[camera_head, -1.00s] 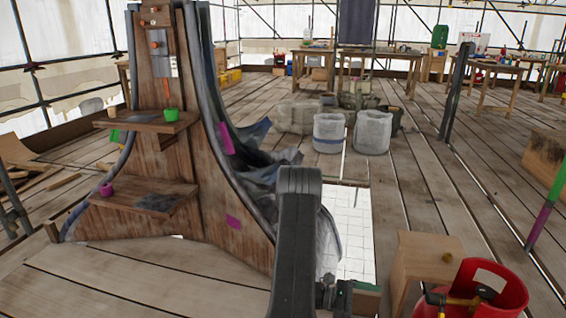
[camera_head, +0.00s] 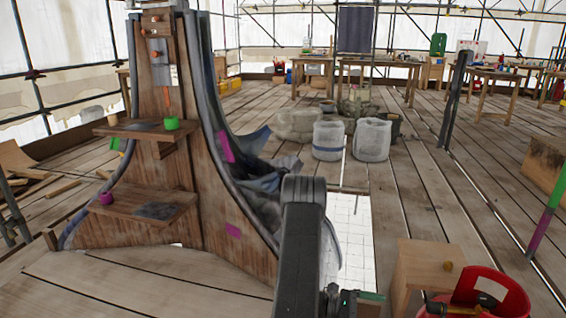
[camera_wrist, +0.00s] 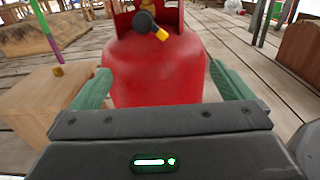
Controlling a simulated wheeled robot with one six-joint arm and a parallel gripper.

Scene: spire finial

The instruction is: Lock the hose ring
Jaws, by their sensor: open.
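A red gas bottle (camera_wrist: 160,70) fills the middle of the wrist view, and its upper part shows at the lower right of the head view (camera_head: 515,300). A dark round fitting (camera_wrist: 145,22) with a yellow end piece (camera_wrist: 161,35) sits at its top, inside the collar. I cannot tell whether this fitting is the hose ring or how it is turned. My gripper (camera_wrist: 163,84) is open, its green fingers spread left and right in front of the bottle, with nothing held between them. In the head view its green part (camera_head: 370,296) shows low beside my arm.
A wooden box (camera_head: 430,270) with a brass knob stands just left of the bottle. A green and purple post (camera_head: 545,215) rises behind at right. The wooden spire frame (camera_head: 165,180) with shelves stands at left. Plank floor is open beyond the box.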

